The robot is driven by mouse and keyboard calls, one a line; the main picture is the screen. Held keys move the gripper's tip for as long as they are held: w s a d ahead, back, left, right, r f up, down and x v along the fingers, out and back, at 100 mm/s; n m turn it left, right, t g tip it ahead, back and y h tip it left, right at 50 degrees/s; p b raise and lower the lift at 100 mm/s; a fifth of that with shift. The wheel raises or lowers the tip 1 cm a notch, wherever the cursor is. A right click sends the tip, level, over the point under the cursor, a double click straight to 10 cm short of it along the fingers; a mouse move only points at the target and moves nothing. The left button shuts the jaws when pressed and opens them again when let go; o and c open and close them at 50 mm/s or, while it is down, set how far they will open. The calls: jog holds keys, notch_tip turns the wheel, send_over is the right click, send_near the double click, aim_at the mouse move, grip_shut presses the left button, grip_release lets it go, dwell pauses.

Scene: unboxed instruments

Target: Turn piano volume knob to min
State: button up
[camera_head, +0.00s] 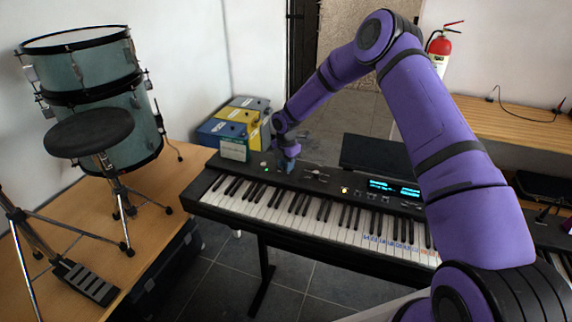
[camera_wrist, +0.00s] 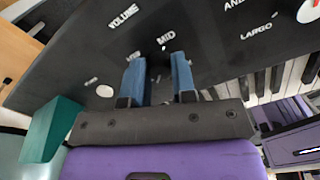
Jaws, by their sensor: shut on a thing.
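The piano (camera_head: 310,205) is a black digital keyboard on a stand, in the middle of the head view. My gripper (camera_head: 288,163) is down at the left part of its control panel. In the wrist view the two blue fingers of my gripper (camera_wrist: 158,62) stand apart over the panel, beneath the printed words VOLUME and MID. They are shut on the volume knob (camera_wrist: 159,76), which is dark and hard to tell from the panel. A small white mark shows just under MID. A label to the left, partly behind the left finger, seems to read MIN.
A teal box (camera_wrist: 50,128) stands close to my gripper at the panel's left end; blue and yellow boxes (camera_head: 229,125) are behind it. Drums (camera_head: 95,85) and a stool (camera_head: 89,132) stand at left. Lit displays (camera_head: 395,187) are right of my gripper.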

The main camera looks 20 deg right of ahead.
dwell(0.4)
jog(key=o, duration=0.9)
notch_tip(320, 180, up, 11)
jog(key=shift+f, duration=0.1)
